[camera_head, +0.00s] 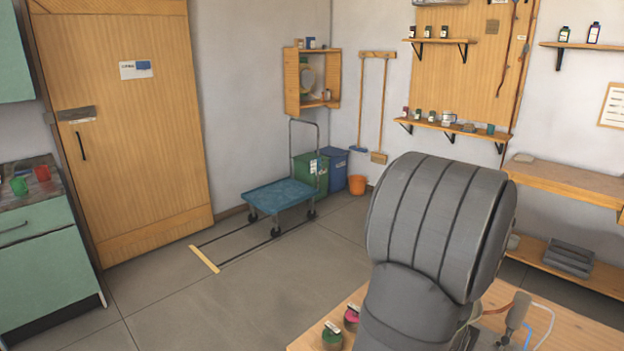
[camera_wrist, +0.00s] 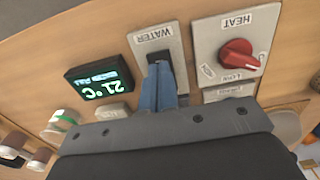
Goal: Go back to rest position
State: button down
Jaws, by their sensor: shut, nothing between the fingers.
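My gripper (camera_wrist: 161,72) shows in the wrist view with its two blue fingers together and nothing between them. Its tips are at the dark switch on the WATER plate (camera_wrist: 147,41); I cannot tell whether they touch it. The HEAT plate (camera_wrist: 215,27) with a red knob (camera_wrist: 238,55) is to the right of the fingers. A display (camera_wrist: 98,82) reading 21 °C is to their left. In the head view the large grey link of my arm fills the lower right and hides my gripper and most of the distiller.
In the head view a wooden table (camera_head: 365,297) carries small jars (camera_head: 332,335) beside my arm, with tubes and a fitting at right. A blue cart (camera_head: 279,196), bins (camera_head: 310,174) and an orange bucket (camera_head: 357,185) stand by the far wall. The floor at left centre is clear.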

notch_tip(320, 180, up, 6)
notch_tip(320, 180, down, 6)
jog(key=shift+f, duration=0.15)
notch_tip(320, 180, up, 8)
jog(key=w+d+r+t+h, duration=0.2)
jog(key=w+d+r, duration=0.6)
jog(key=w+d, duration=0.4)
jog(key=shift+d+r+t+h, duration=0.15)
jog(key=shift+r+t+h, duration=0.1)
jog(key=shift+t+h, duration=0.05)
dwell(0.3)
jog(key=shift+s+a+f+g+y, duration=0.45)
jog(key=shift+s+a+f, duration=1.35)
jog(key=shift+s+a, duration=0.25)
jog(key=shift+s+a+f+g+y, duration=0.4)
jog(key=shift+s+a+f, duration=1.35)
jog(key=shift+s+a, duration=0.3)
jog(key=shift+s+a+f+g+y, duration=0.45)
jog(key=shift+s+a+f, duration=1.35)
jog(key=shift+s+a, duration=0.2)
jog(key=shift+w, duration=0.1)
